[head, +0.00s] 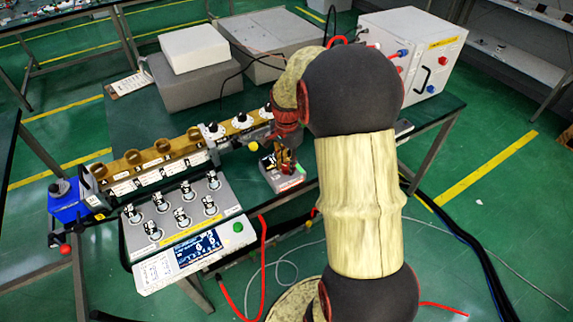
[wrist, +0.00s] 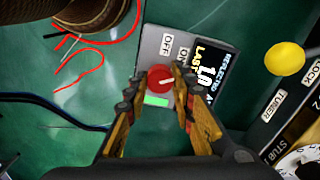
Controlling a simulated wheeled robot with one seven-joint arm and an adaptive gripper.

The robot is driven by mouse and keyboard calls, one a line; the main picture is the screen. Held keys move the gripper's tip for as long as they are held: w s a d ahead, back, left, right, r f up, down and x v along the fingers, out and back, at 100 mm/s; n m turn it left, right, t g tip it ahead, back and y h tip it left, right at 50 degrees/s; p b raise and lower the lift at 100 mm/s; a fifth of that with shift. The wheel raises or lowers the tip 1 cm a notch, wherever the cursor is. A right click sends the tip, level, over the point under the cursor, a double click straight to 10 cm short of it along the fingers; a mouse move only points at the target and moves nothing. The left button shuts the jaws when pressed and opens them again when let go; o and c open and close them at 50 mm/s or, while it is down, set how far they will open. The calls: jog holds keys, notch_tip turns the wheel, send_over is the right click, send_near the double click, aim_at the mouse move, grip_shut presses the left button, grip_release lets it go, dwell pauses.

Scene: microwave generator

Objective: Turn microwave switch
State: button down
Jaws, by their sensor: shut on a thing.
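The switch is a red round knob (wrist: 158,76) with a white pointer mark, on a small grey control box (wrist: 152,45). The box has OFF and ON labels, a lit display (wrist: 212,72) and a green patch (wrist: 156,100). My gripper (wrist: 161,86) has its two orange-brown fingers on either side of the knob and is shut on it. The pointer mark points right in the wrist view. In the head view, my gripper (head: 283,160) reaches down onto the grey box (head: 287,181) at the table's right part; the knob is hidden there by the fingers.
A brass waveguide assembly (head: 150,157) with dials and a yellow button (head: 253,146) runs left of the box. A panel with several knobs (head: 185,222) stands in front. A white power unit (head: 425,48) and grey boxes (head: 262,35) stand behind. Red and black cables lie around.

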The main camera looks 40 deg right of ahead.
jog(key=shift+n+p, duration=0.3)
jog(key=shift+p, duration=0.1)
jog(key=n+p, duration=0.2)
jog(key=p, duration=0.1)
jog(key=shift+r+n, duration=0.2)
jog(key=shift+n, duration=0.1)
jog(key=n+p, duration=0.2)
jog(key=shift+n, duration=0.3)
jog(key=n+p, duration=0.2)
jog(key=n, duration=0.1)
jog(key=shift+f+p, duration=0.1)
jog(key=shift+p, duration=0.25)
jog(key=shift+f+n+p, duration=0.1)
jog(key=shift+n+p, duration=0.7)
jog(key=shift+n, duration=0.8)
jog(key=c, duration=1.5)
grip_release()
